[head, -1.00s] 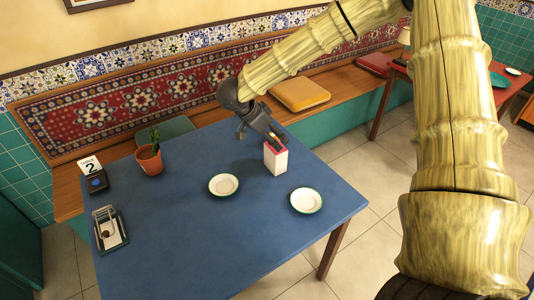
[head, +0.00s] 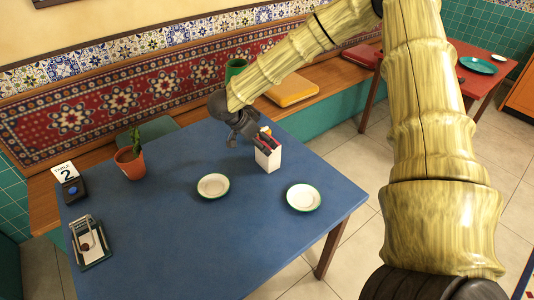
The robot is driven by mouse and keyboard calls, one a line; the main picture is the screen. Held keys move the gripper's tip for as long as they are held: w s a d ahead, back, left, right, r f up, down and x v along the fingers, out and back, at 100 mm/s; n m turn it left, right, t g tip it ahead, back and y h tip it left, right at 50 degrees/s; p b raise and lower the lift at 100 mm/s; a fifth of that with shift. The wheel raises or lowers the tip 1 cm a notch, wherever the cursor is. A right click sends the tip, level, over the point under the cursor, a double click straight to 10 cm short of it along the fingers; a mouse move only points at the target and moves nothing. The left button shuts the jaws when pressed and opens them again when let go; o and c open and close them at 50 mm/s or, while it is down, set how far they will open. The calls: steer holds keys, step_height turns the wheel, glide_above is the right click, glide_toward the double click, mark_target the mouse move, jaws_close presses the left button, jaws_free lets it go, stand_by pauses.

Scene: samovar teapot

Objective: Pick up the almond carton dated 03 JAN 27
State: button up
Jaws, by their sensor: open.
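A white carton with a pink or red upper part (head: 268,160) stands upright near the far right edge of the blue table (head: 180,240). Its print and date are too small to read. My gripper (head: 264,141) is open at the carton's top, its fingers overlapping the upper part in the picture. I cannot tell whether the fingers touch it or straddle it. The gripper hides part of the carton's top.
Two white plates with green rims (head: 213,187) (head: 303,197) lie in front of the carton. A potted plant (head: 130,160), a table number sign (head: 66,174) and a small tray (head: 89,244) stand at left. A bench with a yellow cushion (head: 292,86) runs behind; a green cup (head: 235,68) shows there.

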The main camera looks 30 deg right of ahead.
mark_target(270, 164)
steer(key=shift+p+x, duration=0.65)
steer(key=shift+x, duration=2.65)
steer(key=shift+w, duration=0.1)
steer(key=c, duration=1.3)
steer(key=shift+r, duration=0.1)
